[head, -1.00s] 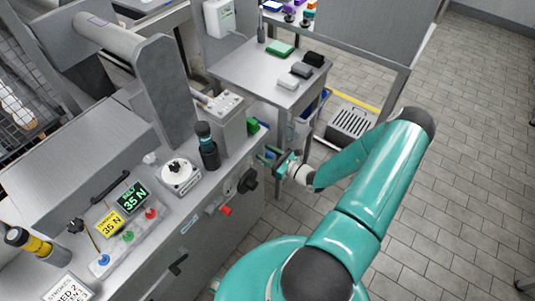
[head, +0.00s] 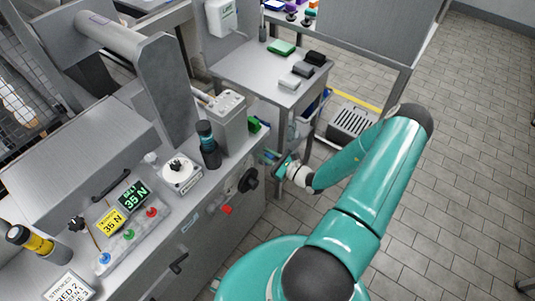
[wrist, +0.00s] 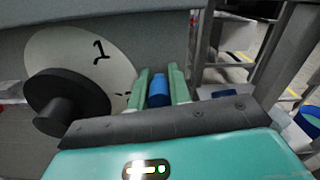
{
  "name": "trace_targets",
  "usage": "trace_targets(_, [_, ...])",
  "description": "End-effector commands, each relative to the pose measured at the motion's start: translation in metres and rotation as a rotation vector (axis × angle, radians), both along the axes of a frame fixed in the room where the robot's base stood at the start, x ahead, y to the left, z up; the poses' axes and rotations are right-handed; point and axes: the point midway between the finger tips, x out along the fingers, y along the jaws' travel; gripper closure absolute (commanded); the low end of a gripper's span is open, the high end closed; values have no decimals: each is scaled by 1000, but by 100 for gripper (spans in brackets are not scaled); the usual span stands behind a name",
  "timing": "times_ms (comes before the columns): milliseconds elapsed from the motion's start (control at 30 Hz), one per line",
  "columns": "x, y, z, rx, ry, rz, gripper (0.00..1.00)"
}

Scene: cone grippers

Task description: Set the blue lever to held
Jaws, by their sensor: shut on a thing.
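The blue lever (wrist: 158,92) shows in the wrist view as a short blue cylinder end between my two pale green fingers. My gripper (wrist: 160,88) is shut on it, one finger on each side. In the head view my gripper (head: 269,157) is at the right end of the grey machine's front, beside a black knob (head: 248,180). The lever's base and pivot are hidden, and its set position cannot be read. A white round dial plate (wrist: 85,50) with a "1" lies left of the fingers in the wrist view.
A dark round knob (wrist: 68,102) stands out close left of my gripper. A grey side table (head: 270,75) with small blocks is behind it. A red knob (head: 226,210) is on the machine front. The tiled floor (head: 455,170) at right is clear.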

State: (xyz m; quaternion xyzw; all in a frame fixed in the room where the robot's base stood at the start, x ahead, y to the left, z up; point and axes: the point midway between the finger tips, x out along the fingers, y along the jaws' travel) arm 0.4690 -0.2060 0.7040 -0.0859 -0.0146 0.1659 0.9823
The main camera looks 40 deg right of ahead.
Motion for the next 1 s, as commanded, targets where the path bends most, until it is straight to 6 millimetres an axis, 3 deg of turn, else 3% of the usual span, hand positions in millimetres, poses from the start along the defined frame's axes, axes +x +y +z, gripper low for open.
trace_targets(167, [0,1,0,1,0,1,100])
trace_targets(200, [-1,1,0,1,0,1,77])
trace_targets(300, [0,1,0,1,0,1,58])
trace_targets(667, [-4,-1,0,2,2,0,58])
trace_targets(767, [-14,-5,-1,0,2,0,58])
trace_targets(1000, [-61,-22,0,0,2,-2,58])
